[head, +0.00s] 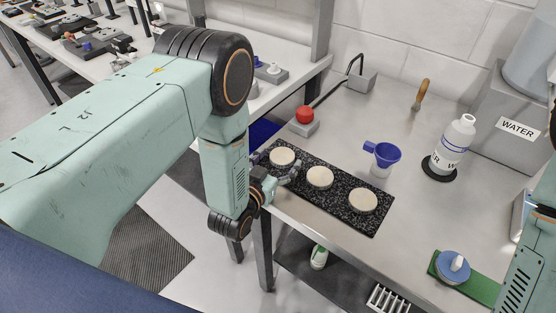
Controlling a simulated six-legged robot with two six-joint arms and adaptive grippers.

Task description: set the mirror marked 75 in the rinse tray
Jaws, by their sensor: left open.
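Three round cream discs lie in a row on a black speckled slab (332,203) on the steel bench: a left one (282,156), a middle one (320,177) and a right one (363,201). They may be the mirrors. No number can be read on any of them, so I cannot tell which is 75. My left gripper (275,174) is open and empty at the slab's left end, close to the left disc. My forearm partly hides it, and I cannot tell whether it touches. No rinse tray can be made out. My right gripper is out of view.
A red button (305,115) stands behind the slab. A blue funnel (384,154), a white bottle (456,142) and a WATER container (512,128) stand to the right. A blue round tool (453,267) sits on a green mat (483,290). Bare steel lies between slab and mat.

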